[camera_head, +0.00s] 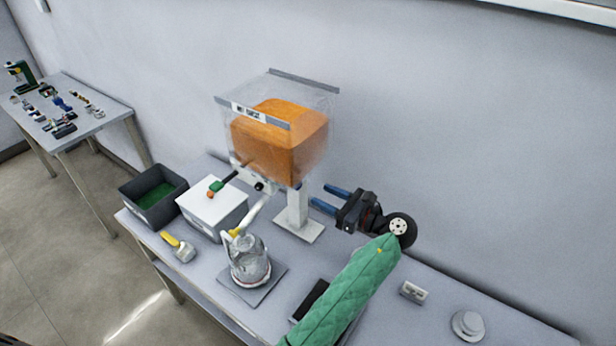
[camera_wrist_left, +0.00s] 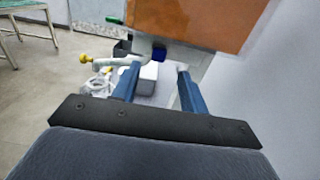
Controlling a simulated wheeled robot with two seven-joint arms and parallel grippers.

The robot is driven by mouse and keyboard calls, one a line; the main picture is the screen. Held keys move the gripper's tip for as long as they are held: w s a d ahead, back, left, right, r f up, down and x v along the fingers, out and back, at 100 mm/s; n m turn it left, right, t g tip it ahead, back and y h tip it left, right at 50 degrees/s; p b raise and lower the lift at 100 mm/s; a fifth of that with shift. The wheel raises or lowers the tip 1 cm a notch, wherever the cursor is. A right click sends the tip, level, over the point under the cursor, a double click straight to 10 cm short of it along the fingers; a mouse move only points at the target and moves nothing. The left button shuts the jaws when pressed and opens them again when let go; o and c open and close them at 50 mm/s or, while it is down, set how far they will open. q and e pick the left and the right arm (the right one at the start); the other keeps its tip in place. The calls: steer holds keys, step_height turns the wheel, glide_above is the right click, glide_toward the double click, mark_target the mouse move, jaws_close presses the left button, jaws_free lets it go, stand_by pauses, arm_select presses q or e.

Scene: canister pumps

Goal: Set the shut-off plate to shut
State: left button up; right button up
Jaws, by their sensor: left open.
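A clear canister (camera_head: 320,103) holding an orange block (camera_head: 280,140) stands on a white post. Below it, a rod with a green and orange end (camera_head: 214,187) sticks out to the left; its green end shows in the wrist view (camera_wrist_left: 113,19). I cannot tell for sure which part is the shut-off plate or how it is set. A white spout (camera_head: 257,210) with a yellow tip runs down towards a glass jug (camera_head: 249,262). My left gripper (camera_head: 319,195) is open and empty, right of the post, its blue fingers pointing at the canister's underside. My right gripper is not in view.
A grey bin with green inside (camera_head: 142,204), a white box (camera_head: 212,207) and a yellow-handled tool (camera_head: 178,246) are on the table's left. A small white block (camera_head: 413,292) and a round grey piece (camera_head: 467,325) lie right. The wall is close behind.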

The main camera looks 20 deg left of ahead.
arm_select(q)
steer(key=p+x, duration=0.3)
steer(key=x, duration=0.4)
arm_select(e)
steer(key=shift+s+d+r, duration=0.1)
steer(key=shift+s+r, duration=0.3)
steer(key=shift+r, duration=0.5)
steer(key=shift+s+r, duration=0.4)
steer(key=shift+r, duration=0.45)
arm_select(q)
steer(key=shift+c, duration=0.2)
